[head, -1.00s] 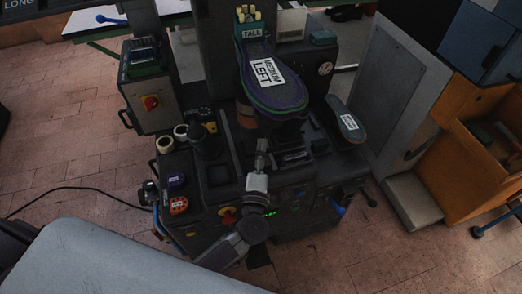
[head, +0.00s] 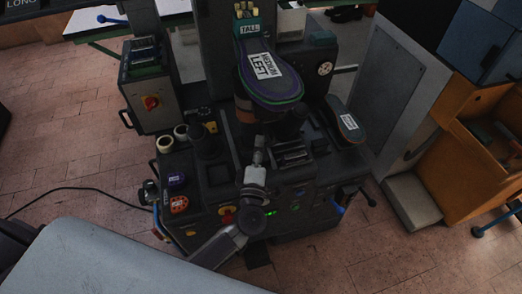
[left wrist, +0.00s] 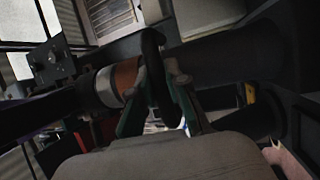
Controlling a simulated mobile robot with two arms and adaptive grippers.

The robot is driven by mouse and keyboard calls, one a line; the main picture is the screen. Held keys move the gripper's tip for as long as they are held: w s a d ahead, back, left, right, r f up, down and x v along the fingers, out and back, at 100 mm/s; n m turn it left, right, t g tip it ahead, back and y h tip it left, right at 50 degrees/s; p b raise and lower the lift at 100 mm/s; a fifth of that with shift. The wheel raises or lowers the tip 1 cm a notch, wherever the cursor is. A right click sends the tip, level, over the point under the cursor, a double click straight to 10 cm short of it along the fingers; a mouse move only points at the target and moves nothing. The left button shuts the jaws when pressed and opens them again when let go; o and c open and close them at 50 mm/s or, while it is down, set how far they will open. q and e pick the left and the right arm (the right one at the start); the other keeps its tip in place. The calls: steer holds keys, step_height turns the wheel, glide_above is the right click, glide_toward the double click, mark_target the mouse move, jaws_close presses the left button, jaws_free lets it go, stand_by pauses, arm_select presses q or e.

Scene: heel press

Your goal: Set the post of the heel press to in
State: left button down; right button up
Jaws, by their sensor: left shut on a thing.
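The heel press (head: 215,180) stands in the middle of the head view. Its post, with an orange band (head: 244,112), carries a dark sole-shaped top (head: 268,68) labelled "MEDIUM LEFT". In the left wrist view, the orange and white bands of the post (left wrist: 115,83) lie across the picture. My left gripper (head: 259,145) is just in front of the post, below the sole's tip. In the left wrist view, its green fingers (left wrist: 158,100) are shut on a dark loop-shaped handle (left wrist: 153,60). The handle is hard to see in the head view. My right gripper is not in view.
A smaller sole labelled piece (head: 347,123) is at the press's right side. A control box with a red knob (head: 150,102) is at left. Rolls and coloured knobs (head: 178,204) sit on the left deck. An orange cabinet (head: 450,170) stands at right.

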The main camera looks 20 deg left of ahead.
mark_target(241, 133)
arm_select(q)
steer(key=w+a+b, duration=0.3)
steer(key=w+a, duration=0.5)
steer(key=w, duration=0.5)
steer(key=shift+a, duration=0.4)
steer(key=shift+r, duration=0.15)
steer(key=c, duration=1.5)
jaws_free()
steer(key=o, duration=0.4)
steer(key=shift+w+a, duration=0.1)
steer(key=shift+c, duration=0.2)
steer(key=v, duration=1.2)
steer(key=shift+f, duration=0.25)
